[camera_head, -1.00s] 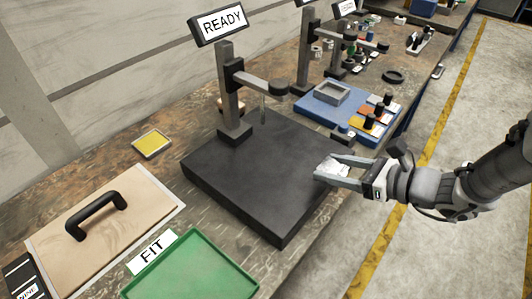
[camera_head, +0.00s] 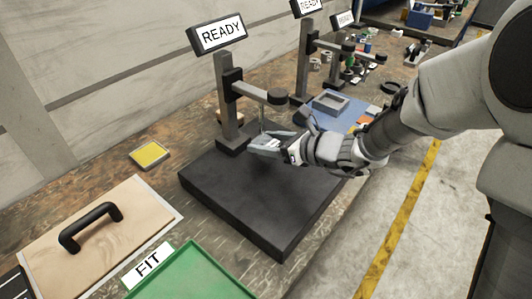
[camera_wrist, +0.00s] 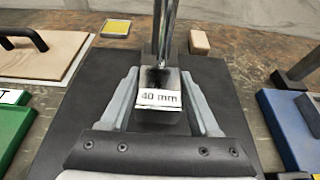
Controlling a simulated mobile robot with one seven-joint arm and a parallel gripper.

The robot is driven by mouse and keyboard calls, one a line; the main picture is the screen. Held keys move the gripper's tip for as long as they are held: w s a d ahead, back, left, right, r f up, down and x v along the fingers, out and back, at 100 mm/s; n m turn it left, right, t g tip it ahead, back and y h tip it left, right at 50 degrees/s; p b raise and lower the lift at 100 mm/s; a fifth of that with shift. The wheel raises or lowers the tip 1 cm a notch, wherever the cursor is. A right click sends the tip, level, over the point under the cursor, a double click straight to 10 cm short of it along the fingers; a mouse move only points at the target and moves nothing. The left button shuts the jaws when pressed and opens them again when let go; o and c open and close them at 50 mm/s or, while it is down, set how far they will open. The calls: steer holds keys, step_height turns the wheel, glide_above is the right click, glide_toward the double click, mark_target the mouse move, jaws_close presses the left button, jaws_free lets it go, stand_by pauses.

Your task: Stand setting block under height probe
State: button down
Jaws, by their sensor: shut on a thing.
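A metal setting block (camera_wrist: 160,98) with a "40 mm" label sits between the fingers of my gripper (camera_wrist: 160,80) in the wrist view. My gripper is shut on it. In the head view my gripper (camera_head: 264,143) is low over the black base plate (camera_head: 245,205), near the stand's post. The height probe (camera_wrist: 165,32) is a shiny vertical rod ending at the block's far upper part in the wrist view. In the head view the probe (camera_head: 263,122) hangs from the stand's arm (camera_head: 255,92). I cannot tell whether the probe touches the block or the block touches the plate.
A READY sign (camera_head: 221,34) tops the stand's post (camera_head: 227,110). A green tray (camera_head: 190,275) with a FIT label and a board with a black handle (camera_head: 90,226) are at the front left. A yellow pad (camera_head: 149,154) lies left. A blue tray (camera_head: 338,122) is behind my arm.

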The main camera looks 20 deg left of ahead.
steer(key=shift+f+b, duration=0.55)
steer(key=shift+f, duration=1.1)
steer(key=shift+f, duration=0.2)
steer(key=shift+c, duration=0.6)
jaws_free()
